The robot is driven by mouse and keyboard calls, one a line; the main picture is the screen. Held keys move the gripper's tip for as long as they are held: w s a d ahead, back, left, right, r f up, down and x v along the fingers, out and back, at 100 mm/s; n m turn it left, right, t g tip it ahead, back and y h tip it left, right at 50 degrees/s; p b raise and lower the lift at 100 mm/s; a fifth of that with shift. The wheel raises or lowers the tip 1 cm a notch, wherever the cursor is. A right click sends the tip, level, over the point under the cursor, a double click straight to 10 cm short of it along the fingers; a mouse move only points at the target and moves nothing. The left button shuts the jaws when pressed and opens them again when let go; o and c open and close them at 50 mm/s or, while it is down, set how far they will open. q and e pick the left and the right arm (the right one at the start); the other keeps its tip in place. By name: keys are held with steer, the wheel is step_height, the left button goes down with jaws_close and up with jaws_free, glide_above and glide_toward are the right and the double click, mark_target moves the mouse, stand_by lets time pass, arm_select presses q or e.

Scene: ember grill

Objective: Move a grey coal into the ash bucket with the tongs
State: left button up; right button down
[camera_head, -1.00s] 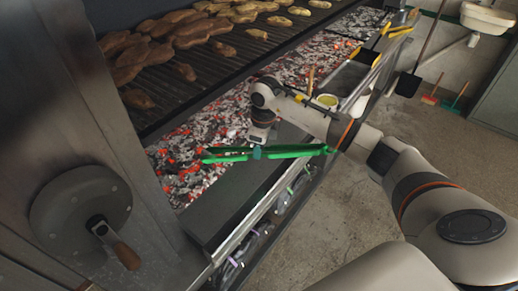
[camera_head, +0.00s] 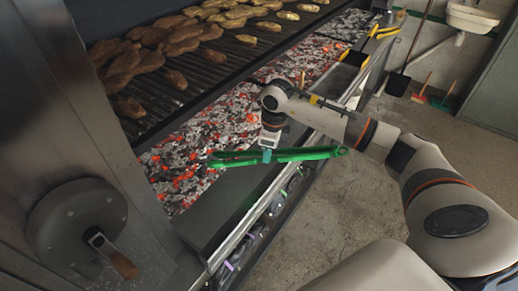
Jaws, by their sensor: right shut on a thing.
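Green tongs (camera_head: 312,153) are held level by my right gripper (camera_head: 267,153), which is shut on them. The tongs' tips (camera_head: 222,159) point left, over the near edge of the coal bed (camera_head: 212,135). The bed holds grey, black and glowing red coals below the grill. I cannot tell whether the tips hold a coal or touch one. No ash bucket can be made out in this view. My left gripper is not in view.
A grate with meat (camera_head: 135,68) lies above the coals. A steel wall with a crank wheel (camera_head: 78,222) stands at the left. A dark ledge (camera_head: 212,205) runs along the front. Yellow-handled tools (camera_head: 385,32) lie at the far end.

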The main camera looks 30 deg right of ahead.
mark_target(305, 152)
steer(key=s+d, duration=0.2)
steer(key=s+d+r, duration=0.1)
steer(key=s+d, duration=0.2)
steer(key=s, duration=0.1)
steer(key=shift+s+d+r, duration=0.1)
steer(key=shift+d+r, duration=0.2)
steer(key=shift+d, duration=0.1)
steer(key=shift+s+d+r+b, duration=0.15)
steer(key=shift+s+d+b, duration=0.2)
steer(key=shift+s+d, duration=0.15)
steer(key=shift+s+r, duration=0.1)
